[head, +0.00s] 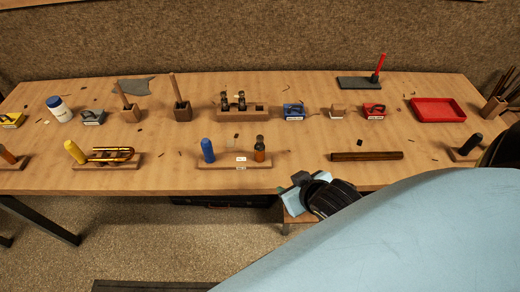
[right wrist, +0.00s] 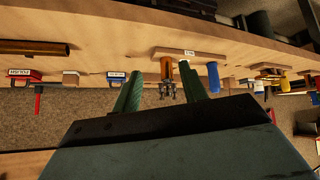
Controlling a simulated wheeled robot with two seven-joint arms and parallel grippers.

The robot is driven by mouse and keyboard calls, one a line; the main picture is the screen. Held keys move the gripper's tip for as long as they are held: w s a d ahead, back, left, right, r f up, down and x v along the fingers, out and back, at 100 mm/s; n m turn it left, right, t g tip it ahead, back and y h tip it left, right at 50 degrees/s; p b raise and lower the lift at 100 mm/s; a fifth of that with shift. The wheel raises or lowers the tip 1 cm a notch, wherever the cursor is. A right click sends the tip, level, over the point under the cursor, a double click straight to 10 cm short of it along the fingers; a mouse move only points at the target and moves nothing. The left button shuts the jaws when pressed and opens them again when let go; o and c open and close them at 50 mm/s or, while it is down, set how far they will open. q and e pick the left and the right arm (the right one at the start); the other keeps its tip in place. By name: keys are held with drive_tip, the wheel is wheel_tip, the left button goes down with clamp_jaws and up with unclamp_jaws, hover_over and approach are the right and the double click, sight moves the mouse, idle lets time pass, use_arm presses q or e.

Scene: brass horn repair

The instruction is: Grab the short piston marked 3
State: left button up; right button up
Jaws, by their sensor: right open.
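Two dark pistons, one at the left (head: 224,103) and one beside it (head: 241,101), stand upright in a wooden rack (head: 262,115) at mid-bench. No number on them is legible, so I cannot tell which is marked 3. In front, a wooden stand (head: 222,164) carries a blue post (head: 207,150), small white labels and an amber cylinder with a dark top (head: 260,150). My right gripper (head: 294,191) is at the bench's front edge, right of this stand, apart from the pistons. In the right wrist view its green fingers (right wrist: 160,88) are spread and empty. My left gripper is out of view.
A dark brown bar (head: 367,156) lies right of the stand. A yellow post with brass tubing (head: 107,155) stands left.

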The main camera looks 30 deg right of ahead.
sight(262, 140)
drive_tip(key=w+d+r+t, duration=0.2)
drive_tip(key=w+r+t, duration=0.2)
drive_tip(key=w+t, duration=0.1)
drive_tip(key=shift+y, duration=0.3)
drive_tip(key=shift+a+r+b+x, duration=0.1)
drive_tip(key=shift+a+b+x, duration=0.05)
drive_tip(key=shift+x, duration=2.15)
drive_tip(key=shift+a+r+b+x, duration=0.1)
drive_tip(key=shift+x, duration=2.2)
drive_tip(key=shift+a+r+b+x, duration=0.15)
drive_tip(key=shift+x, duration=2.15)
drive_tip(key=shift+w, duration=0.15)
clamp_jaws()
